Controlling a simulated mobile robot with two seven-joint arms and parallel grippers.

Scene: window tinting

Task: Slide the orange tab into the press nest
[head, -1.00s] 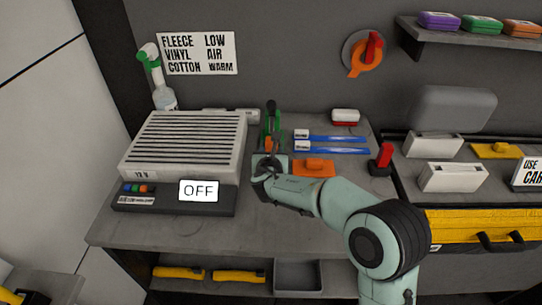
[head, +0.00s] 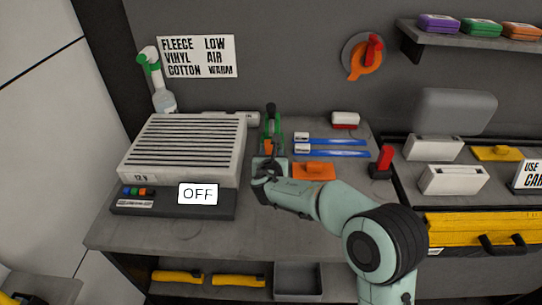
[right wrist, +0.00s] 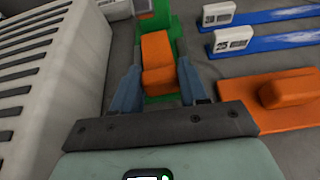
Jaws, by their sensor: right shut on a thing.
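The orange tab (right wrist: 157,62) is between the fingers of my right gripper (right wrist: 158,78) in the right wrist view, and the gripper is shut on it. The tab's far end meets the green press (right wrist: 160,22); how deep it sits in the nest I cannot tell. In the head view the green press (head: 273,128), with a black knob on top, stands at the back of the bench. The orange tab (head: 268,147) shows small in front of it, just beyond my right gripper (head: 268,162). My left gripper is not in view.
A grey slatted heater (head: 187,140) stands close on the left, with an OFF display (head: 198,193). On the right are an orange block with a raised grip (head: 313,171), blue strips (head: 332,153) and a red-handled part (head: 383,160). The front bench is clear.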

